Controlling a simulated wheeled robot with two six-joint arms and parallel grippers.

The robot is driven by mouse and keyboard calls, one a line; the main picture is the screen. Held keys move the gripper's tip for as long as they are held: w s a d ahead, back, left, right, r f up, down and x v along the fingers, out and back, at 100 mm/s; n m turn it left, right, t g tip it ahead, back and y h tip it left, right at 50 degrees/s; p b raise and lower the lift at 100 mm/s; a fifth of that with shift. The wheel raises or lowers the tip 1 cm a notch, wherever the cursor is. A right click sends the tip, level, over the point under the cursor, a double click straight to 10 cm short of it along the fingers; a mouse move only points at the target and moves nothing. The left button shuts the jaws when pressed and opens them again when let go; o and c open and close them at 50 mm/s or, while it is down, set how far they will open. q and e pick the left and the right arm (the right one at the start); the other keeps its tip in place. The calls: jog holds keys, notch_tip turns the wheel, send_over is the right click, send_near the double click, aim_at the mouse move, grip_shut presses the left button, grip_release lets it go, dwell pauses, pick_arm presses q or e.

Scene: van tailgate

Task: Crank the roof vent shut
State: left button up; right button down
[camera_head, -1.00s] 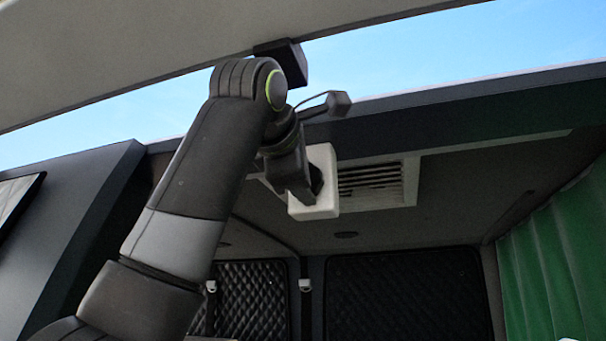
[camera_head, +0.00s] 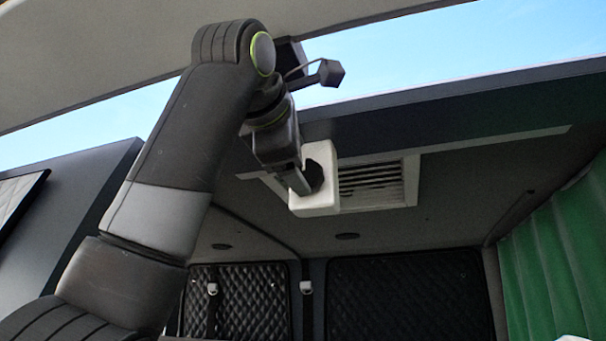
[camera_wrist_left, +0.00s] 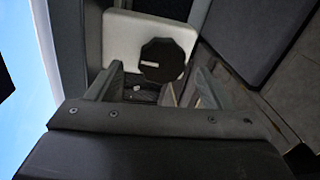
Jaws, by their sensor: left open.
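The roof vent (camera_head: 372,184) is a white frame with a louvred grille in the dark ceiling. A white housing (camera_head: 325,201) hangs at its left end, with a dark knob (camera_head: 314,175) on it. In the left wrist view the black, many-sided knob (camera_wrist_left: 162,60) has a small white mark and sits on the white housing (camera_wrist_left: 122,38). My left gripper (camera_head: 301,187) is at the knob and partly covers it. In the left wrist view its fingers (camera_wrist_left: 160,76) are spread, with the knob lined up in the gap; whether it touches is unclear. My right gripper is out of view.
The tailgate edge (camera_head: 470,101) runs across above the vent. A green curtain (camera_head: 558,270) hangs at the right. Dark quilted panels (camera_head: 405,295) close the back. Open space lies below the vent.

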pick_arm(q)
jog(key=b+v, duration=0.3)
jog(key=v, duration=1.1)
